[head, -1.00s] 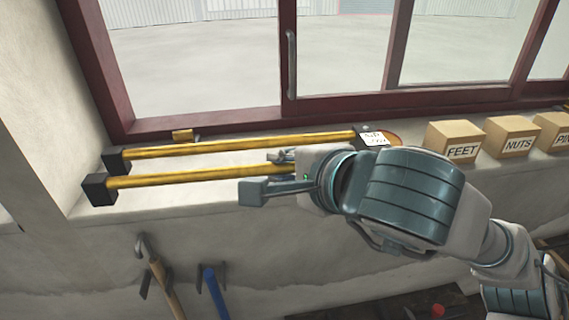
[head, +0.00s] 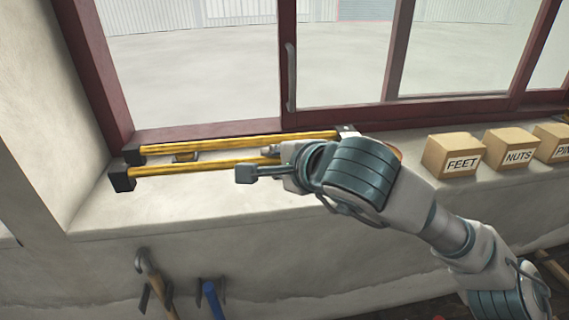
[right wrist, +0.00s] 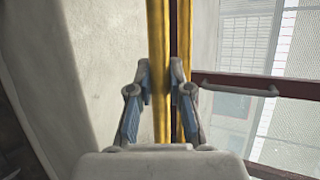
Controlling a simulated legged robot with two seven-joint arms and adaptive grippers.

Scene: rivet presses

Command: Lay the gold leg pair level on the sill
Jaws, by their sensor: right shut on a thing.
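The gold leg pair (head: 215,168) is two long gold rods side by side, with black blocks on their left ends. It lies lengthwise along the pale window sill (head: 190,207), close to the window frame. My right gripper (head: 258,163) is shut on the front rod near its right part and hides the right end of that rod. In the right wrist view the gold rod (right wrist: 160,90) runs between the two fingers, with the other rod just beside it. I cannot tell whether the pair touches the sill or hangs slightly above it. My left gripper is not in view.
Boxes labelled FEET (head: 453,156) and NUTS (head: 509,149) stand to the right, with another beyond. A hammer (head: 153,280) and a blue-handled tool (head: 212,298) hang below. The front sill strip is clear.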

